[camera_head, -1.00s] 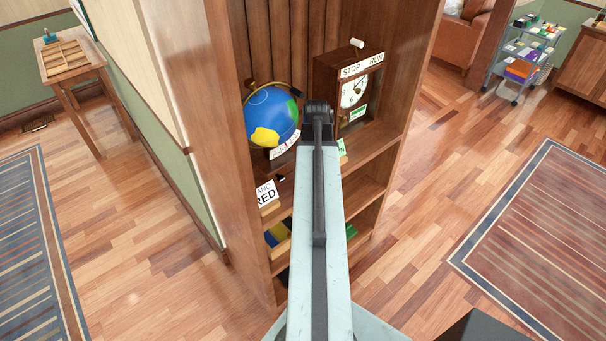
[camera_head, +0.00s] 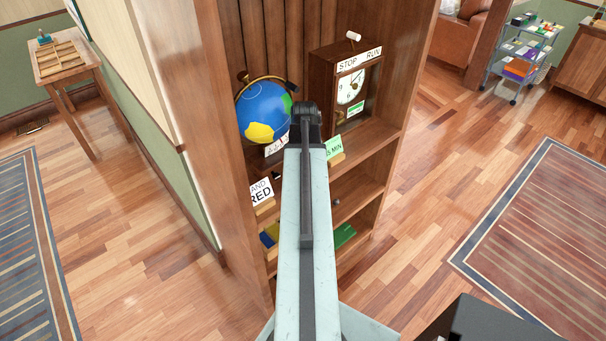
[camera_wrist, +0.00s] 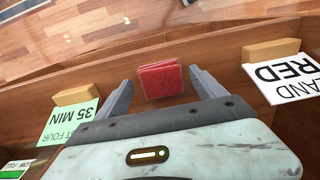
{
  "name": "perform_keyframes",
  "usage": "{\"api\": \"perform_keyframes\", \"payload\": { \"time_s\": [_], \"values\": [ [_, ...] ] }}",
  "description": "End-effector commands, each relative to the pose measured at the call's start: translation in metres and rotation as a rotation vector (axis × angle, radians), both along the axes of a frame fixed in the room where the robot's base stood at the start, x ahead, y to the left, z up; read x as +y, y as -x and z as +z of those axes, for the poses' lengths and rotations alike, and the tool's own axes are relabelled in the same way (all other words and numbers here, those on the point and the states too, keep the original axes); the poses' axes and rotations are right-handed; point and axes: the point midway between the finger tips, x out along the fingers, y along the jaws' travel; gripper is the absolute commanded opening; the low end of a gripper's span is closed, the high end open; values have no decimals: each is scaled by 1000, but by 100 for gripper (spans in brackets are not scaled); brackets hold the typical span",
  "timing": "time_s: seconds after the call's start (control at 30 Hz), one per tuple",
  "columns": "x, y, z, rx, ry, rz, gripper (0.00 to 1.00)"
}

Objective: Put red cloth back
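A folded red cloth (camera_wrist: 160,80) shows in the wrist view between the two fingers of my gripper (camera_wrist: 160,78). A narrow gap shows between the cloth and each finger, so the gripper looks open around it. I cannot tell whether the cloth rests on the wooden shelf (camera_wrist: 225,60) or is only seen against it. In the head view my arm hides the cloth and the fingers. The "LAND RED" sign (camera_wrist: 283,78) stands on one side and the green "35 MIN" card (camera_wrist: 68,122) on the other.
A globe (camera_head: 263,112) and a "STOP RUN" clock box (camera_head: 350,85) stand on the shelf above. Green (camera_head: 344,235) and blue-yellow (camera_head: 270,235) items lie on a lower shelf. The bookcase side panel (camera_head: 215,120) borders my arm on the left. Open floor lies right.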

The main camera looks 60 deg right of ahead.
Motion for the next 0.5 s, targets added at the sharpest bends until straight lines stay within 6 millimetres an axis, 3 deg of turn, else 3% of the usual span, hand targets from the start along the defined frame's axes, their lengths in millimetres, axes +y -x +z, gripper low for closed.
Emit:
{"api": "perform_keyframes", "payload": {
  "time_s": [0.27, 0.5],
  "values": [
    [0, 0, 10, 0, 0, 1, 80],
    [0, 0, 52, 0, 0, 1, 80]
  ]
}}
